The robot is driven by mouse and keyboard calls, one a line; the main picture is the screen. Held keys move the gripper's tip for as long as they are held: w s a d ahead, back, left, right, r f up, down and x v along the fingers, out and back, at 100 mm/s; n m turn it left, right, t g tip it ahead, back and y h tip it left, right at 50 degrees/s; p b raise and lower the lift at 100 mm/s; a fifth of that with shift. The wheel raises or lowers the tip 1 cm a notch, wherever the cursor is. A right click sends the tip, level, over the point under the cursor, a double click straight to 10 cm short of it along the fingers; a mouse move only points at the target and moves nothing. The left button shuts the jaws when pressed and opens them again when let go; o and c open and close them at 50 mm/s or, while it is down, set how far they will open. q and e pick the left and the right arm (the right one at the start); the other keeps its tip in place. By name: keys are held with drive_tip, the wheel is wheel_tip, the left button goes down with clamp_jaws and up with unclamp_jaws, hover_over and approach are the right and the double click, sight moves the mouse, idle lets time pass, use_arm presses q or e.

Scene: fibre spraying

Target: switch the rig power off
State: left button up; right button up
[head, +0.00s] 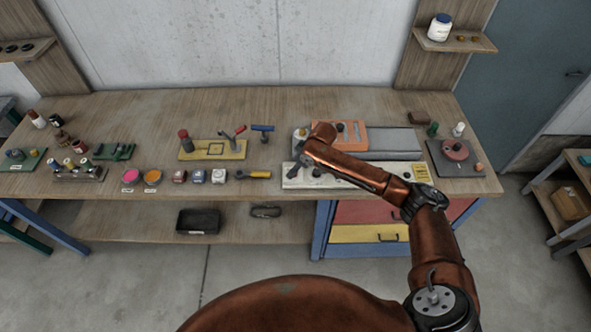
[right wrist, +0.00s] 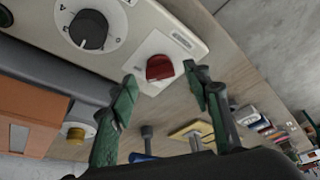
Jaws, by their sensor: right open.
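The rig's pale control panel (head: 350,183) lies along the front of the bench, right of centre; it also shows in the right wrist view (right wrist: 150,32). There it bears a dark round dial (right wrist: 88,30) and a red switch (right wrist: 160,67) on a white plate. My right gripper (right wrist: 160,74) is open, its green fingers on either side of the red switch in the picture; contact cannot be told. My left gripper is not in view.
Behind the panel are an orange plate (head: 352,137) and a grey bed (head: 395,141). A yellow board with a red-topped post (head: 213,149), a blue-handled tool (head: 263,129) and paint pots (head: 152,177) stand to the left. A turntable (head: 455,152) is at right.

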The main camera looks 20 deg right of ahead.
drive_tip(key=shift+w+a+f, duration=0.15)
drive_tip(key=shift+w+f, duration=0.05)
drive_tip(key=shift+f, duration=0.4)
drive_tip(key=c, duration=1.2)
